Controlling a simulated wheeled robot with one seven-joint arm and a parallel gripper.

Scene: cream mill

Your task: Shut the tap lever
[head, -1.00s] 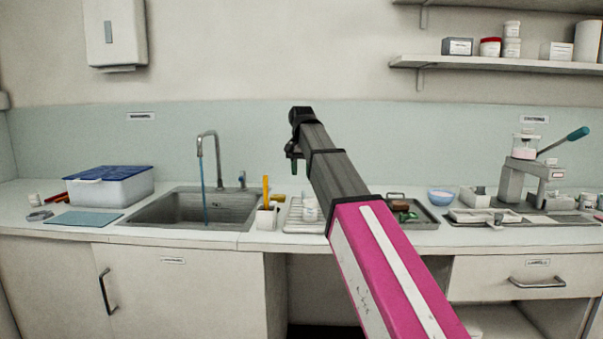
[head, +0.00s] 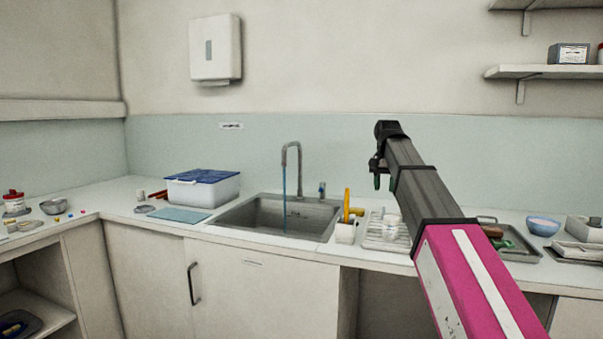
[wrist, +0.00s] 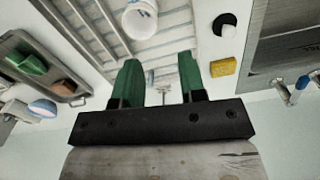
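The tap (head: 292,150) is a grey gooseneck at the back of the sink (head: 260,213), and a blue stream of water runs from its spout. A small tap lever (head: 322,190) with a blue part stands right of the spout. In the wrist view the lever (wrist: 302,82) shows at the right edge, with its blue part. My gripper (head: 380,172) is above the counter, to the right of the lever and apart from it. In the wrist view its two green fingers (wrist: 160,80) are spread with nothing between them.
A white cup (head: 346,232) with a yellow tool stands right of the sink, beside a drying rack (head: 375,240). A yellow sponge (wrist: 223,67) lies near the sink. A blue-lidded box (head: 203,188) is left of the sink. Trays and a blue bowl (head: 542,226) are farther right.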

